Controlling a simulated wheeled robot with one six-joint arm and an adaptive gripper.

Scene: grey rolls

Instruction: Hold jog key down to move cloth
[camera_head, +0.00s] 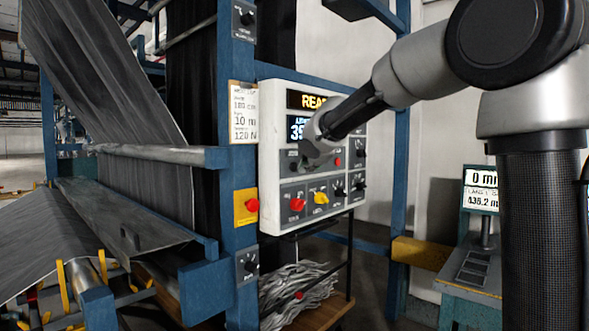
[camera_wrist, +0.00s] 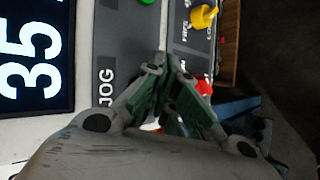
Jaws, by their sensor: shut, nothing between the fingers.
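The white control panel (camera_head: 270,200) stands on the blue frame, with an orange "REA…" display (camera_head: 313,101) and a blue-white number display (camera_head: 296,129). My gripper (camera_head: 309,158) is shut and empty in front of the panel's middle row of keys. In the wrist view its fingertips (camera_wrist: 167,62) are together over the grey key plate, beside the JOG label (camera_wrist: 105,88). The jog key itself is hidden behind the fingers. I cannot tell whether the fingertips touch it. Grey cloth (camera_head: 100,75) slopes down from the upper left into the machine.
A red knob (camera_head: 296,204) and a yellow knob (camera_head: 320,198) sit on the lower row. A red button on a yellow box (camera_head: 240,207) is on the left post. A second console (camera_head: 470,270) stands at the right. Blue posts flank the panel.

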